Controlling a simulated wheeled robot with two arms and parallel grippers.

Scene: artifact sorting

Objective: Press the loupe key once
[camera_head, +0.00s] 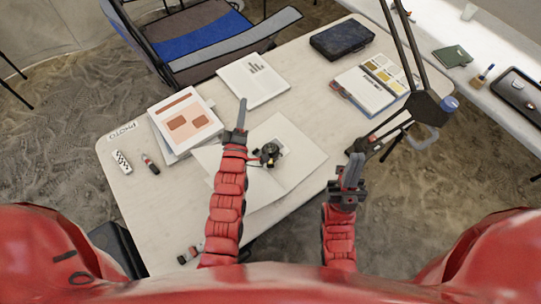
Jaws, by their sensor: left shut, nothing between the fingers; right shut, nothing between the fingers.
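A small dark round device (268,154) sits on the open white sheets (290,140) in the middle of the table. It may be the loupe; I cannot make out a key on it at this size. My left gripper (242,108) is shut and empty, just left of and beyond the device, over the table. My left arm runs close along the device's left side; I cannot tell if they touch. My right gripper (354,169) is shut and empty at the table's right front edge, to the right of the sheets and apart from the device.
A jointed black lamp arm (405,45) with a dark head (428,107) stands beyond my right gripper. Stacked papers (186,122), a printed sheet (254,79), a dark case (342,38) and a colour-chart book (365,90) lie around. Small items (150,164) lie at the left.

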